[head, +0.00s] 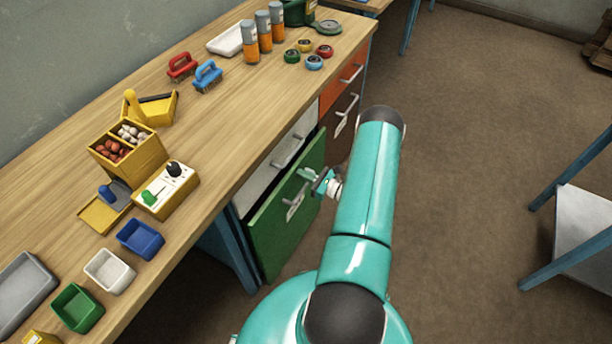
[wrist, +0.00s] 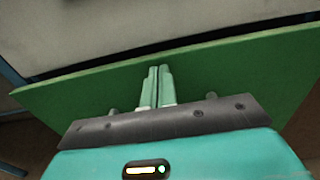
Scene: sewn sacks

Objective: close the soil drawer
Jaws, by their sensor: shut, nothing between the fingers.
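A green drawer front (head: 285,215) with a handle and a small label stands out from the bench, below a white drawer front (head: 290,150). The label is too small to read, so I cannot tell if it names soil. My gripper (head: 318,182) is shut and empty, close in front of the green front's right part. In the wrist view my shut fingertips (wrist: 159,72) lie over the green front (wrist: 230,75), with a dark gap beyond its top edge. I cannot tell if they touch it. The inside of the drawer is hidden.
An orange drawer front (head: 343,80) and a brown one (head: 340,125) are to the right. The wooden bench top (head: 225,125) holds bins, brushes, cans and a yellow box. A blue-legged stand (head: 585,225) is at the right. The brown floor between is clear.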

